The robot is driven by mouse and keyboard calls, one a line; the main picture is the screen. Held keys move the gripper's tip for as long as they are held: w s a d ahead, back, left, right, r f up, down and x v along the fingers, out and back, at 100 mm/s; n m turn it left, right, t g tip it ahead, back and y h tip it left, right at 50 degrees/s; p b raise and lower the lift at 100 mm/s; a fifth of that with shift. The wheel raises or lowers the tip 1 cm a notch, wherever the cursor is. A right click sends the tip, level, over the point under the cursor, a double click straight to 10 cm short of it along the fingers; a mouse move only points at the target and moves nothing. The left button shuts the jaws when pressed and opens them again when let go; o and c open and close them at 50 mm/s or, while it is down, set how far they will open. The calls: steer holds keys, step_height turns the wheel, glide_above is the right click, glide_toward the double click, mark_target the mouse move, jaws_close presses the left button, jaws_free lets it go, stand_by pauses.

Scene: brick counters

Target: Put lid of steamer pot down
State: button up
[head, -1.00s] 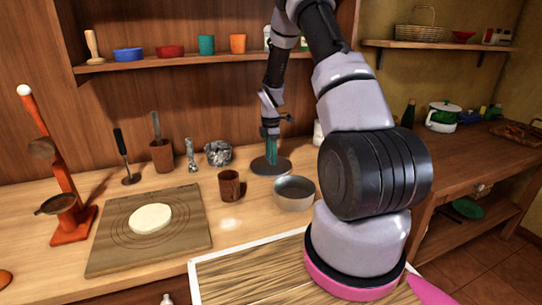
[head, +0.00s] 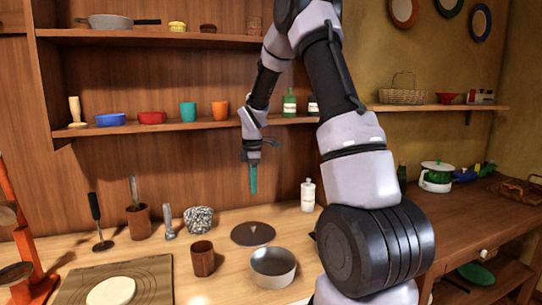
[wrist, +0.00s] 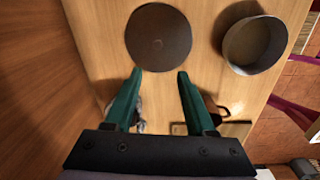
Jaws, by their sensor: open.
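The lid of the steamer pot (head: 253,234) is a flat, dark grey disc with a small knob in its middle. It lies on the wooden counter, and it also shows in the wrist view (wrist: 158,38). The steamer pot (head: 273,267) is a round grey metal pot, open at the top, just in front of the lid; it also shows in the wrist view (wrist: 254,45). My gripper (head: 253,192) has green fingers and hangs above the lid, apart from it. In the wrist view my gripper (wrist: 160,72) is open, with nothing between its fingers.
A brown cup (head: 203,258) stands left of the pot. A white bottle (head: 307,195) stands right of the lid, near the wall. A stone mortar (head: 198,220) is to the left. A board with dough (head: 110,291) lies front left. A shelf (head: 190,126) runs above the counter.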

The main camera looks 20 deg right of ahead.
steer(key=s+a+r+m+t, duration=0.1)
steer(key=s+r+m+t, duration=0.1)
steer(key=s+r+m, duration=0.45)
steer(key=s+r+m+t, duration=0.1)
steer(key=s+r+m, duration=0.3)
steer(key=s+r, duration=0.55)
steer(key=s+r+m+t+y, duration=0.1)
steer(key=s+r+m+t, duration=0.1)
steer(key=s+m, duration=0.3)
steer(key=s+a+r+m+t+y, duration=0.1)
steer(key=s+r+m, duration=0.4)
steer(key=s, duration=0.3)
steer(key=shift+a+r+t, duration=0.25)
steer(key=shift+t, duration=0.15)
